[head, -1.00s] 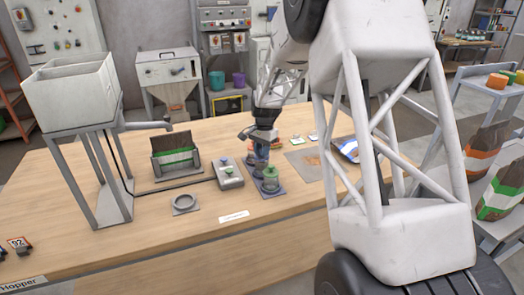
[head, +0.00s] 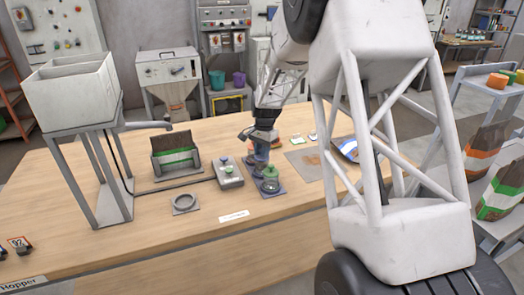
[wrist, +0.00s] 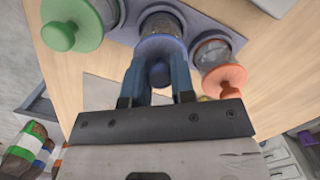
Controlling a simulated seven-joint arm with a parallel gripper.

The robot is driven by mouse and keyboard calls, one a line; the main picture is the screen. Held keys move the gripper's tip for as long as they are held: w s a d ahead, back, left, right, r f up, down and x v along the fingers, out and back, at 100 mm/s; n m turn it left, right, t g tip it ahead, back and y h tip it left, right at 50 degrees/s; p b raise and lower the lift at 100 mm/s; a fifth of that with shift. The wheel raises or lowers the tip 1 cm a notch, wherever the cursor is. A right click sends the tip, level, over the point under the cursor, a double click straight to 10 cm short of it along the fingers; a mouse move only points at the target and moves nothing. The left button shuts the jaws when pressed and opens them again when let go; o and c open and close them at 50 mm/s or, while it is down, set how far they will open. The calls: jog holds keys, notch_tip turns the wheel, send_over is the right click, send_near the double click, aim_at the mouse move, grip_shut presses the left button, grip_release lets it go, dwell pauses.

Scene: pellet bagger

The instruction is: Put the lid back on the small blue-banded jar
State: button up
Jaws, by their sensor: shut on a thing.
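My gripper (wrist: 157,88) is shut on the knob of the blue lid (wrist: 160,48). The lid is at the mouth of the small blue-banded jar (wrist: 161,22), in line with it in the wrist view. I cannot tell whether it is fully seated or just above the rim. In the head view my gripper (head: 263,138) points down over this jar, which is partly hidden behind the green-lidded jar (head: 270,184).
A green lid (wrist: 72,20) and an orange-lidded jar (wrist: 213,52) flank the blue one closely. A grey control box (head: 229,175) stands left of the jars. A grey ring on a plate (head: 184,203) lies further left. The front of the table is mostly clear.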

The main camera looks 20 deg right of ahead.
dwell(0.8)
jog(key=o, duration=1.4)
jog(key=shift+o, duration=0.2)
jog(key=shift+r, duration=0.25)
jog(key=shift+r, duration=3.25)
jog(key=shift+c, duration=0.2)
grip_shut()
